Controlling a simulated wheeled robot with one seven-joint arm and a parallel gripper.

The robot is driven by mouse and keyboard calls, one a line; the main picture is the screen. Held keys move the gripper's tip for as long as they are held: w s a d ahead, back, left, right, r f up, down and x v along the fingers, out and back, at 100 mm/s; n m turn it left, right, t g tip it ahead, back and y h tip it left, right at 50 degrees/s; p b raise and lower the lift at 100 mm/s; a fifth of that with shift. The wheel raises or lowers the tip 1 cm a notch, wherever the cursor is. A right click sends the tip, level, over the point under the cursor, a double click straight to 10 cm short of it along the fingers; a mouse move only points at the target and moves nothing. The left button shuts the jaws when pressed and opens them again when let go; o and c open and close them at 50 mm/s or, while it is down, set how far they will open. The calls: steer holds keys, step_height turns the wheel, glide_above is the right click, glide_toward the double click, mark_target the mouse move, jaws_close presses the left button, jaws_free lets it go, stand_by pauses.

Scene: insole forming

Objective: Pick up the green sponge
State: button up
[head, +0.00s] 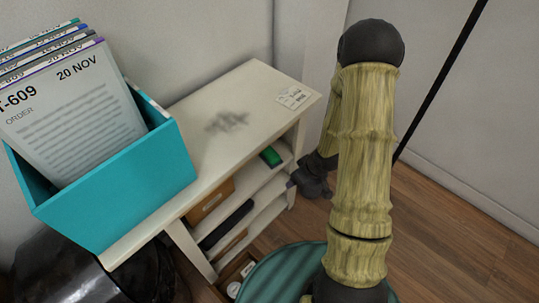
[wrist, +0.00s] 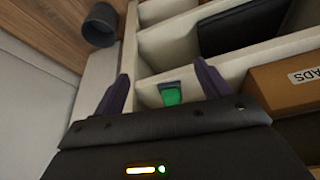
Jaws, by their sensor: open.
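The green sponge (head: 270,156) lies on the upper shelf of a cream shelf unit (head: 250,98), near the open front at the right end. In the wrist view the green sponge (wrist: 171,94) shows ahead of my gripper (wrist: 165,85), between its two dark fingers. The fingers are spread apart and do not touch it. In the head view my gripper (head: 292,184) is partly hidden behind my arm, at the right side of the shelf unit.
A teal box (head: 130,185) with folders stands on the unit's top. A brown box (head: 210,200) sits left of the sponge in the head view. A dark object (head: 226,224) lies on the shelf below. Wooden floor (head: 455,185) is open at right.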

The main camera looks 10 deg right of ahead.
glide_toward(277, 164)
step_height(277, 164, down, 2)
steer(key=shift+w+f, duration=0.1)
steer(key=shift+f, duration=0.05)
steer(key=b+x, duration=0.1)
steer(key=x, duration=0.1)
steer(key=b+x, duration=0.1)
steer(key=x, duration=0.2)
steer(key=shift+w+a, duration=0.2)
steer(key=shift+w, duration=0.2)
steer(key=shift+c, duration=0.2)
steer(key=c, duration=1)
